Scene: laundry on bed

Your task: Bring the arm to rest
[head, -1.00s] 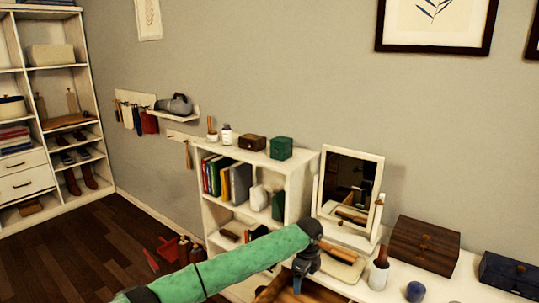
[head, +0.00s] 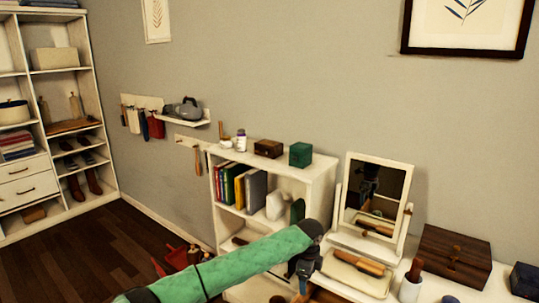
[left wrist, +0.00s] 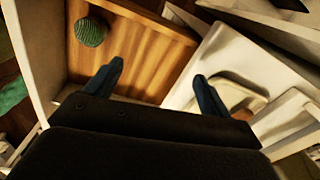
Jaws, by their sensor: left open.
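My left arm comes in from the left in a green sleeve. Its dark gripper (head: 303,273) points down in front of the white dresser, beside the tray (head: 345,279). In the left wrist view the two fingers (left wrist: 157,78) are wide apart with nothing between them. Below them is an open drawer with a wooden bottom (left wrist: 140,55). A round green ribbed thing (left wrist: 90,32) lies in the drawer, apart from the fingers. My right gripper is not in view.
A mirror (head: 376,195) stands behind the tray, which holds a wooden-handled thing (head: 360,262). A brown box (head: 455,255) and a cup with a brush (head: 411,285) stand to the right. A white bookshelf (head: 325,190) is behind the arm. Dark floor (head: 80,260) is clear at left.

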